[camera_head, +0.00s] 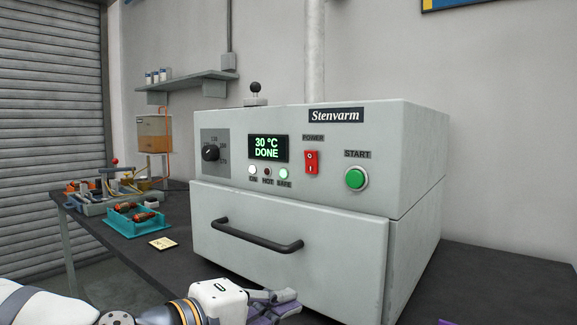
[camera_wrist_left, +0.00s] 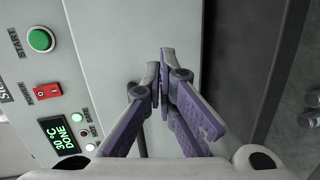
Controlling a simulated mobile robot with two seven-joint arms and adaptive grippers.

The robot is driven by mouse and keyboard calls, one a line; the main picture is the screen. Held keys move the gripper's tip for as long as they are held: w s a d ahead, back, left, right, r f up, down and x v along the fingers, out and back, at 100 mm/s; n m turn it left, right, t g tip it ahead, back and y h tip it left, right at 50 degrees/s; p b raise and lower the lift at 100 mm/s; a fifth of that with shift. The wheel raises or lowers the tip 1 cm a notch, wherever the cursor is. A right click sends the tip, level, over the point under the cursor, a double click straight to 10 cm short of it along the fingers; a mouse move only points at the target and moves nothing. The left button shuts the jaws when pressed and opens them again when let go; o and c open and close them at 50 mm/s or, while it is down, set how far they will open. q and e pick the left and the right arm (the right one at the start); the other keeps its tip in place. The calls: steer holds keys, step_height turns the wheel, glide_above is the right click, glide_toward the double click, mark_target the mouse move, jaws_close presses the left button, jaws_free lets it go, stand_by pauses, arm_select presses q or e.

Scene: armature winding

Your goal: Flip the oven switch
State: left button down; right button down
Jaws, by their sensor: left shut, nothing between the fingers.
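The grey oven (camera_head: 415,160) stands on a dark table. Its red power switch (camera_head: 311,161), marked O above and I below, is on the front panel under the POWER label. The switch also shows in the left wrist view (camera_wrist_left: 47,90), turned sideways. My left gripper (camera_head: 288,298) is low in front of the oven door, below the handle and well below the switch. Its purple-padded fingers (camera_wrist_left: 161,70) are shut and empty, apart from the switch. Of my right gripper, only a small purple bit (camera_head: 445,322) seems to show at the bottom edge.
The lit display (camera_head: 267,148) reads 30 °C DONE. A green START button (camera_head: 355,179) is right of the switch, a black dial (camera_head: 211,153) far left. The door handle (camera_head: 257,238) juts out. A teal tray (camera_head: 136,220) stands left of the oven.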

mark_target(308, 158)
arm_select(q)
steer(key=w+a+r+n+t, duration=0.1)
steer(key=a+r+t, duration=0.1)
steer(key=r, duration=0.6)
steer(key=w+a+r+t+h, duration=0.1)
steer(key=a+r+t, duration=0.1)
steer(key=r, duration=0.6)
steer(key=shift+a+r+n, duration=0.35)
steer(key=shift+a+n, duration=0.05)
steer(key=shift+a, duration=0.45)
steer(key=x, duration=1.3)
steer(key=shift+w+d+r, duration=0.1)
steer(key=shift+w+d, duration=0.05)
steer(key=shift+w, duration=0.15)
steer(key=shift+w+d, duration=0.1)
steer(key=shift+w, duration=0.1)
